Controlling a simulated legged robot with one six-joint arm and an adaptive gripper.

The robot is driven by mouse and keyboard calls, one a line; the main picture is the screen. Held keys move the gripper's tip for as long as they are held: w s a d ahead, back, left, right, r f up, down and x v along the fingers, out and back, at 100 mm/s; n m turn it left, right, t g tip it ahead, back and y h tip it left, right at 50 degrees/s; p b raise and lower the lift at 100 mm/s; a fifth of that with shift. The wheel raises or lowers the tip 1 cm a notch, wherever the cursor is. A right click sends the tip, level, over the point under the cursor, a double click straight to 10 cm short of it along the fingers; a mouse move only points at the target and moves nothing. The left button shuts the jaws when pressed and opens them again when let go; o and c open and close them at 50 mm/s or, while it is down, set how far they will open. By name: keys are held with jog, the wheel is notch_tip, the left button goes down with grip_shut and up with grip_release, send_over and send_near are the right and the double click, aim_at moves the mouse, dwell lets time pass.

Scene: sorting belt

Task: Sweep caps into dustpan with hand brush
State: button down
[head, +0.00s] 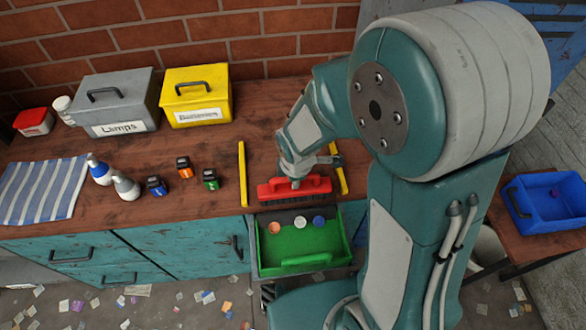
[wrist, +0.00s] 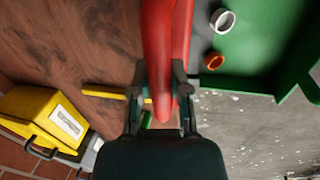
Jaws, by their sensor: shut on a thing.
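The red hand brush (head: 272,191) is at the front edge of the wooden bench, bristles down. My gripper (head: 296,179) is shut on its handle; in the wrist view my gripper (wrist: 163,95) holds the red brush handle (wrist: 158,35). The green dustpan (head: 305,262) is just in front of and below the bench edge. An orange cap (head: 275,228), a white cap (head: 300,221) and a blue cap (head: 318,221) are in it, near its bench side. The wrist view shows the white cap (wrist: 222,20) and the orange cap (wrist: 214,61) in the green dustpan (wrist: 255,55).
Yellow strips (head: 242,174) flank the brush on the bench. Small bottles (head: 126,186), little dark-and-coloured blocks (head: 184,167), a grey box (head: 112,105) and a yellow box (head: 196,98) stand left. A blue tray (head: 550,208) is on a side table right. Scraps litter the floor.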

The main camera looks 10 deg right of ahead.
jog(key=shift+s, duration=1.5)
notch_tip(320, 180, up, 7)
jog(key=shift+f, duration=0.1)
